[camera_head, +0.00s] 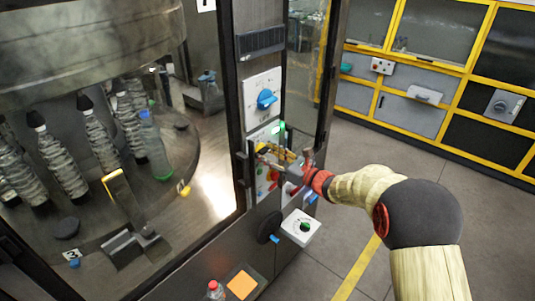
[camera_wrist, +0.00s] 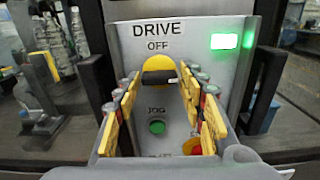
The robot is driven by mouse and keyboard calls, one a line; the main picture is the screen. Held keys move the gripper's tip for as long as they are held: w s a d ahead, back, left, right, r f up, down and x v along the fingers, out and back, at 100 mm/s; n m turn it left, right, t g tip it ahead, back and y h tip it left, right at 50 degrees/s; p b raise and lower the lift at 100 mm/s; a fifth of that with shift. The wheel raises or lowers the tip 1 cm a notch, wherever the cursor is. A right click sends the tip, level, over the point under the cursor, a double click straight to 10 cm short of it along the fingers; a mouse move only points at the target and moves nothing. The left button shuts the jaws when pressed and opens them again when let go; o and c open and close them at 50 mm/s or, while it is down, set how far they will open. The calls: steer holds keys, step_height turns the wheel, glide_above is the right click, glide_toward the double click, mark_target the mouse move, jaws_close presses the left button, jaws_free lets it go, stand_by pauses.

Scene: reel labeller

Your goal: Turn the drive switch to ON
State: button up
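The drive switch (camera_wrist: 155,65) is a yellow round knob with a dark bar handle on a grey panel under the labels "DRIVE" and "OFF". The bar lies about level across the lower part of the knob. My gripper (camera_wrist: 158,82) is in front of it, open, with one yellow finger pad to the left and one to the right; I cannot tell whether either touches the bar. No ON label is readable. In the head view my gripper (camera_head: 285,162) is at the panel and covers the switch.
A lit green lamp (camera_wrist: 224,41) is right of the labels. Below the switch are a green JOG button (camera_wrist: 157,127) and a partly hidden red button (camera_wrist: 192,146). Black door handles (camera_wrist: 93,85) flank the panel. A blue rotary switch (camera_head: 266,98) sits above; a white box (camera_head: 301,227) juts out below.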

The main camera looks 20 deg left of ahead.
steer(key=shift+o, duration=1.2)
steer(key=shift+r, duration=0.1)
steer(key=shift+n, duration=0.3)
